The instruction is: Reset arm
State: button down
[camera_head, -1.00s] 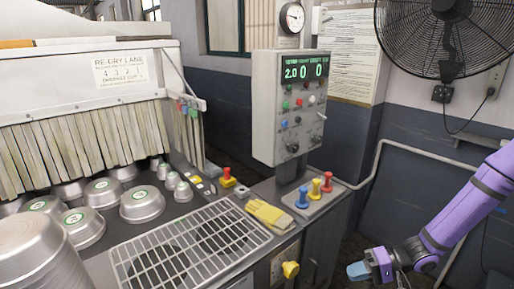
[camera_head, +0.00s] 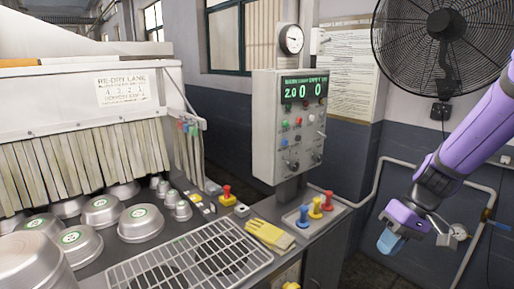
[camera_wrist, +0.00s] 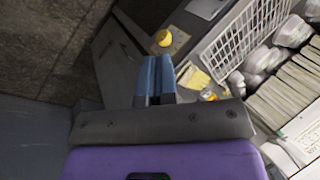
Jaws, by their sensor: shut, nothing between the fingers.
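My gripper (camera_head: 391,243) is at the right of the head view, in the air to the right of the lever panel, with its blue fingertips pointing down. In the wrist view the two blue fingers (camera_wrist: 155,76) lie together, shut and with nothing between them. My purple arm (camera_head: 460,145) reaches in from the right edge. The gripper is apart from the counter and from everything on it.
Metal pans (camera_head: 140,222) stand at the left before a strip curtain (camera_head: 80,160). A wire grate (camera_head: 190,262), yellow gloves (camera_head: 268,234) and coloured levers (camera_head: 315,208) lie along the counter. A control box (camera_head: 291,125) stands behind. A fan (camera_head: 440,45) hangs at upper right.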

jog(key=s+d+r+m+t+h, duration=0.1)
jog(key=s+r+t+h, duration=0.1)
jog(key=s+r, duration=0.5)
jog(key=s+r+m+t+h, duration=0.1)
jog(key=s+r+t+h, duration=0.2)
jog(key=s+r, duration=0.4)
jog(key=shift+s+d+r+t, duration=0.3)
jog(key=shift+r+t, duration=0.6)
jog(key=shift+r, duration=1.9)
